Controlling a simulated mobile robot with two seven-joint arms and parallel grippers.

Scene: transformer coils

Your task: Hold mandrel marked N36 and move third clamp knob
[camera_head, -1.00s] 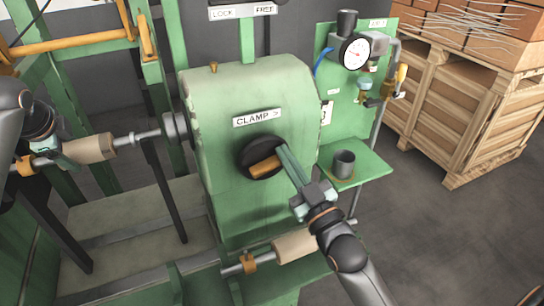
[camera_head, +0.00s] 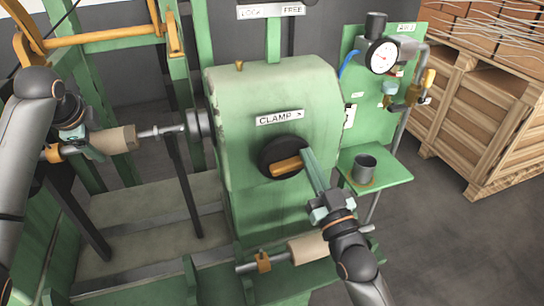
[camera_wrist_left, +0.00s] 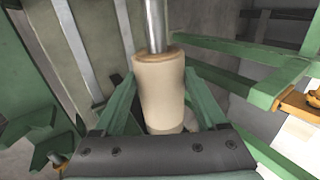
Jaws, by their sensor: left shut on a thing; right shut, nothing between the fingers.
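The tan cylindrical mandrel (camera_head: 115,139) sits on a metal shaft left of the green machine housing (camera_head: 270,95). No N36 marking is legible. My left gripper (camera_head: 90,148) is shut around the mandrel; the left wrist view shows the tan cylinder (camera_wrist_left: 160,90) between its green fingers. The black round clamp knob (camera_head: 268,150) with an orange bar handle (camera_head: 288,166) is on the housing front, under a "CLAMP" label. My right gripper (camera_head: 307,153) is shut and empty, its fingertips at the knob's right edge by the handle's end. Whether they touch cannot be told.
A second tan roll (camera_head: 308,248) on a shaft lies low in front of the housing, below my right arm. A wooden crate (camera_head: 470,110) is behind. Yellow bars (camera_head: 105,36) are upper left.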

